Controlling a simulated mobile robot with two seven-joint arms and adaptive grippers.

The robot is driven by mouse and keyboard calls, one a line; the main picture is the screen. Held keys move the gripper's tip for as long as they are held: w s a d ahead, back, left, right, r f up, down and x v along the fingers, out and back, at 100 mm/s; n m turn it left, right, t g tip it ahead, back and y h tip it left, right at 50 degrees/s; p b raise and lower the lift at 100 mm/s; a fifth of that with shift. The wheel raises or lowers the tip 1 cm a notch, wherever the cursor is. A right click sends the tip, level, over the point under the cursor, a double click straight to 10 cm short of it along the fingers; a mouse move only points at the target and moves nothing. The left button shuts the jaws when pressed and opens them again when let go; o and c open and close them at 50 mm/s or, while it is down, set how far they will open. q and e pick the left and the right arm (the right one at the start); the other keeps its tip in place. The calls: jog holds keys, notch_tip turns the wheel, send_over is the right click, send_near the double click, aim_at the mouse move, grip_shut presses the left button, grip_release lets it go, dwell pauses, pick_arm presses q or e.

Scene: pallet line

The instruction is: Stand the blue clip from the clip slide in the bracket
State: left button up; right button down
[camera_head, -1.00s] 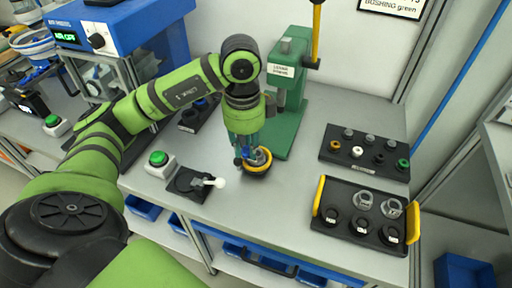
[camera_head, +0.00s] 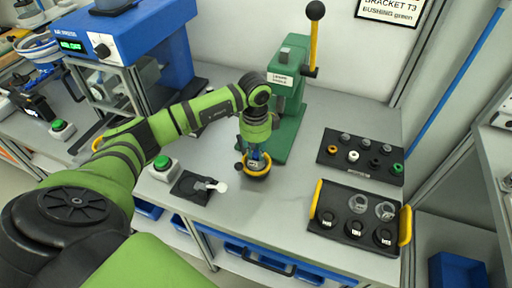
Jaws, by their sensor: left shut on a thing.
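My left gripper (camera_head: 255,158) points down over a round black holder with a yellow rim (camera_head: 258,174), in front of the green lever press. It is shut on a small blue piece, which looks like the blue clip (camera_head: 256,156); the fingers hide most of it. A grey part shows inside the holder and may be the bracket, but it is too small and covered to be sure. I cannot tell whether the clip touches it. The clip slide is not clearly seen; my arm covers part of the table behind. My right gripper is out of view.
The green lever press (camera_head: 290,105) stands right behind the gripper. A black fixture with a white-knobbed lever (camera_head: 196,188) and a green button box (camera_head: 163,168) lie to the left. Two black part trays (camera_head: 362,155), (camera_head: 340,238) lie to the right. Bare table separates them.

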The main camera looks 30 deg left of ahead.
aim_at(256, 153)
pick_arm(q)
jog(key=shift+f, duration=0.1)
jog(key=o, duration=0.8)
notch_tip(256, 153, up, 12)
jog(key=b, duration=0.3)
jog(key=shift+b, duration=0.3)
